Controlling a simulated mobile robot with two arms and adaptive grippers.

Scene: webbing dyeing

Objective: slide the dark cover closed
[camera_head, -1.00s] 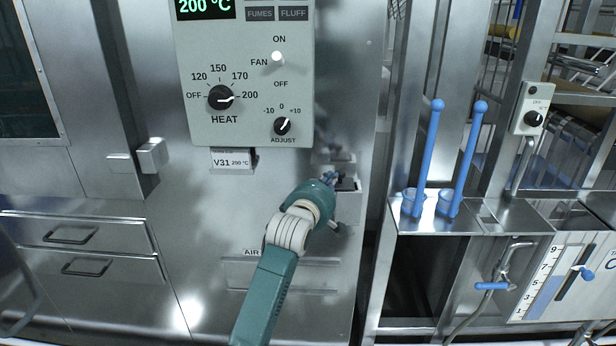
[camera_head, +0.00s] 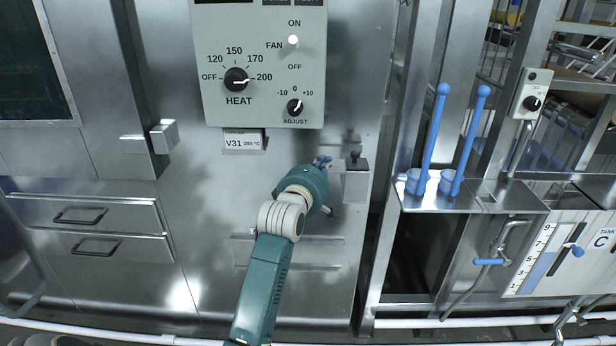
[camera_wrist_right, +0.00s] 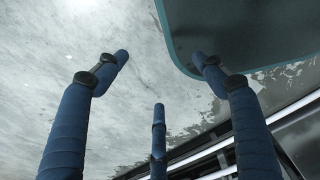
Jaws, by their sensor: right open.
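The fingers look apart from the dark piece. I cannot tell for certain that this piece is the dark cover. In the right wrist view my right gripper (camera_wrist_right: 160,75) has its fingers spread, with nothing between them.
Above is the heat control box (camera_head: 260,60), with the V31 label (camera_head: 243,142) under it. To the right, blue-handled dippers (camera_head: 430,140) stand on a steel ledge (camera_head: 480,203). Drawers (camera_head: 90,215) are at left. A dark, teal-edged surface (camera_wrist_right: 250,35) shows in the right wrist view.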

